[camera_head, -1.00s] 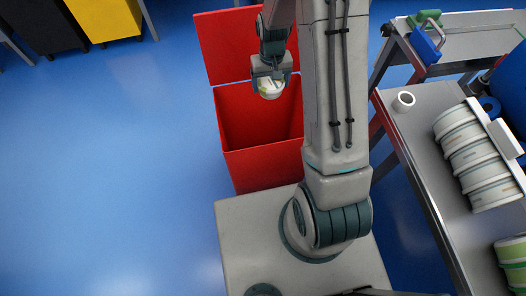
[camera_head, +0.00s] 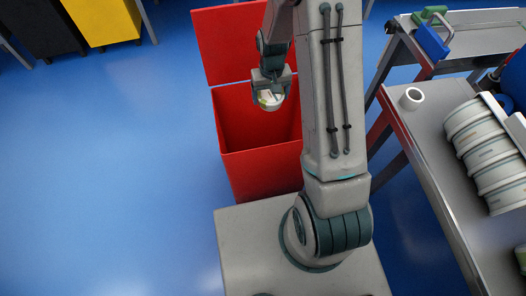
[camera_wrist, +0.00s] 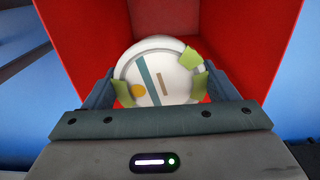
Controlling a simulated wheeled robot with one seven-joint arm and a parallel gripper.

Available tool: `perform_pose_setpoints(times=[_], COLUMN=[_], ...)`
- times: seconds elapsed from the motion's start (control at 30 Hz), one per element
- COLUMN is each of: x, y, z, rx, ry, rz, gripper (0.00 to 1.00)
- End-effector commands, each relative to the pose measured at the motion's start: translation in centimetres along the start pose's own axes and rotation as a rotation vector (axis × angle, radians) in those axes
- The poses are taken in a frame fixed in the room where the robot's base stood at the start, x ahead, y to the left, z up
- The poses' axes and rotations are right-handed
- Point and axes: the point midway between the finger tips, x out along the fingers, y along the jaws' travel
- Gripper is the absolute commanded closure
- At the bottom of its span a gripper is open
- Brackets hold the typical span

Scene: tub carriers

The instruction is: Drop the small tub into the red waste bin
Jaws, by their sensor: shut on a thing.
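The small tub (camera_head: 270,100) is white and round, with green and yellow marks on it. It also shows in the wrist view (camera_wrist: 158,75), where its round face has a teal stripe. My gripper (camera_head: 271,92) is shut on the tub, with a finger on each side of it. The red waste bin (camera_head: 262,172) stands on the floor beyond my base, with its lid raised at the back. In the head view the tub appears over the bin's open mouth; in the wrist view red walls surround it. The tub's exact height against the rim is unclear.
A grey metal cart (camera_head: 428,135) stands at the right, carrying a white ring-like piece (camera_head: 411,98) and a row of large white tubs (camera_head: 486,150). Blue and green handled items (camera_head: 432,38) lie behind. A yellow bin (camera_head: 104,20) and a black bin (camera_head: 45,25) stand far left. The left floor is clear.

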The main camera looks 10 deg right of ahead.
Motion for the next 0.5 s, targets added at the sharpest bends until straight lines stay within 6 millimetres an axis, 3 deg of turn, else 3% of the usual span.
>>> perform_pose_setpoints(times=[0.03,0.1,0.37,0.5], x=[-0.1,-0.1,-0.3,-2.1], y=[0.0,0.0,0.0,0.0], z=[0.0,0.0,0.0,-0.1], rx=[0.0,0.0,0.0,0.0], ry=[0.001,0.001,0.001,0.004], rz=[0.0,0.0,0.0,0.0], gripper=[0.12,0.0,0.0,0.0])
